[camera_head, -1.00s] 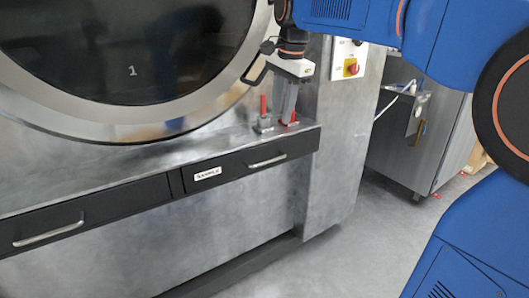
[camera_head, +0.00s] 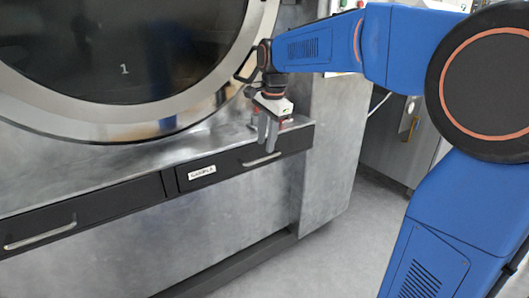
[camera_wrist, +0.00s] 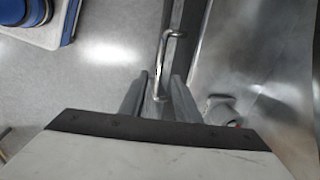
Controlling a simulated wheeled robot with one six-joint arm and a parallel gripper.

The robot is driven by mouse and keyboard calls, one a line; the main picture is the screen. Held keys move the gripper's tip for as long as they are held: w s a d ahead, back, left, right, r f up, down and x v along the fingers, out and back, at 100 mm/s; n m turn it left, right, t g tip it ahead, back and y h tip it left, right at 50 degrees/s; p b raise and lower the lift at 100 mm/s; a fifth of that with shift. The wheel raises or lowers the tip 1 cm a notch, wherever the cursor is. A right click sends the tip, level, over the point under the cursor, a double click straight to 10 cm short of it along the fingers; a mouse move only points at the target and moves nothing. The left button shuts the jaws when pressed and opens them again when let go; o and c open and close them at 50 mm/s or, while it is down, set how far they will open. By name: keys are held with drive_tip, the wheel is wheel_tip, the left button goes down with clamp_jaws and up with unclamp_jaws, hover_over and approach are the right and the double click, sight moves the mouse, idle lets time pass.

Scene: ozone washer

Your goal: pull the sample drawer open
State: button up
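The sample drawer (camera_head: 225,168) is a black front with a white SAMPLE label (camera_head: 202,172), below the washer's metal ledge. It looks closed, its front in line with the neighbouring one. Its silver bar handle (camera_head: 262,160) is at its right part. My gripper (camera_head: 267,146) points down just above this handle in the head view. In the wrist view, the handle (camera_wrist: 163,52) runs up between the tips of my gripper (camera_wrist: 161,77). The two fingers are apart, one on each side of the handle in the picture. I cannot tell whether they touch it or reach its depth.
A second black drawer (camera_head: 85,220) with its own handle (camera_head: 40,234) lies to the left. The round washer door (camera_head: 120,50) is above the ledge (camera_head: 110,168). A small fitting (camera_wrist: 222,110) stands on the ledge beside my right finger. Grey floor (camera_head: 330,250) is free in front.

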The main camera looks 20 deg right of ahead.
sight(264, 158)
drive_tip(key=shift+w+a+f, duration=0.1)
drive_tip(key=shift+w+f, duration=0.1)
drive_tip(key=shift+f, duration=1.05)
drive_tip(key=shift+w+a+f, duration=0.1)
drive_tip(key=shift+w+f, duration=0.1)
drive_tip(key=shift+f, duration=1.05)
drive_tip(key=shift+c, duration=0.2)
drive_tip(key=shift+d, duration=0.1)
clamp_jaws()
